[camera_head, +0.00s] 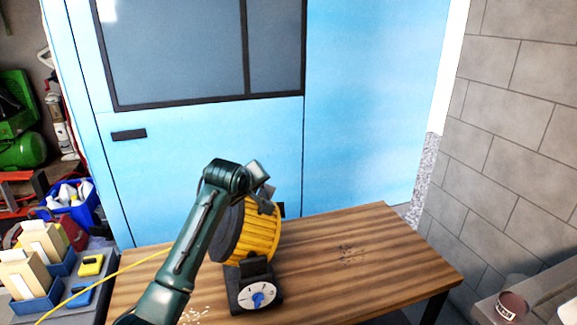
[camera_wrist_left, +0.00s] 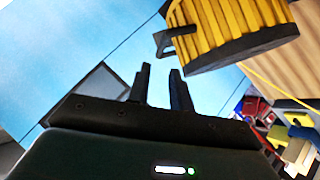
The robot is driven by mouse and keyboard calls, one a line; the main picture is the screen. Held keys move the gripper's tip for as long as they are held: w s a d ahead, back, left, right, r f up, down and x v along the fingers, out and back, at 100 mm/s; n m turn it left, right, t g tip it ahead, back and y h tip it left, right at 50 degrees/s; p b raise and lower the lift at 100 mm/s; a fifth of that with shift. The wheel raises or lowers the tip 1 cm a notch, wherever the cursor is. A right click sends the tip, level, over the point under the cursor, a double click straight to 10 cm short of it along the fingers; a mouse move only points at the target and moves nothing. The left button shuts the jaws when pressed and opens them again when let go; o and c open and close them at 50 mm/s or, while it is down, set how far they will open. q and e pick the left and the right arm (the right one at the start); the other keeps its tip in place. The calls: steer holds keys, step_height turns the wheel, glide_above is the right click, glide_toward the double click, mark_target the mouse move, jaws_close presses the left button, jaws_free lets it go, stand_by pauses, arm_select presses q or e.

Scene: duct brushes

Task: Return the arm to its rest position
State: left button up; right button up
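My left arm comes in from the lower left in the head view and bends over the table. Its gripper (camera_head: 266,190) is at the upper edge of a yellow ribbed reel (camera_head: 261,234) with dark end discs. In the left wrist view the two black fingers (camera_wrist_left: 160,72) stand apart with nothing between them. The reel (camera_wrist_left: 225,30) and a dark handle-like piece (camera_wrist_left: 178,44) on it are just beyond the fingertips; I cannot tell whether they touch. My right gripper is not in view.
The reel stands on a wooden table (camera_head: 370,250) behind a black box with a white dial and blue knob (camera_head: 257,298). A yellow cable (camera_head: 110,274) runs left toward a grey surface with blue bins (camera_head: 35,305). The table's right side is mostly clear. A block wall (camera_head: 520,130) stands right.

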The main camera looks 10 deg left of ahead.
arm_select(q)
steer(key=s+d+f+m+h, duration=0.1)
steer(key=s+d+f+m, duration=0.15)
steer(key=s+f, duration=0.55)
steer(key=s+d+f+m+h, duration=0.1)
steer(key=s+d+f+m, duration=0.3)
steer(key=f, duration=0.7)
steer(key=s+d+f+m+h, duration=0.1)
steer(key=s+d+f+m, duration=0.1)
steer(key=s, duration=1.1)
steer(key=s+d+f+m, duration=0.2)
steer(key=s+f+m, duration=0.1)
steer(key=s, duration=1)
steer(key=shift+f+m+h, duration=0.35)
steer(key=shift+f+h, duration=0.05)
steer(key=shift+f, duration=0.5)
steer(key=shift+d, duration=0.1)
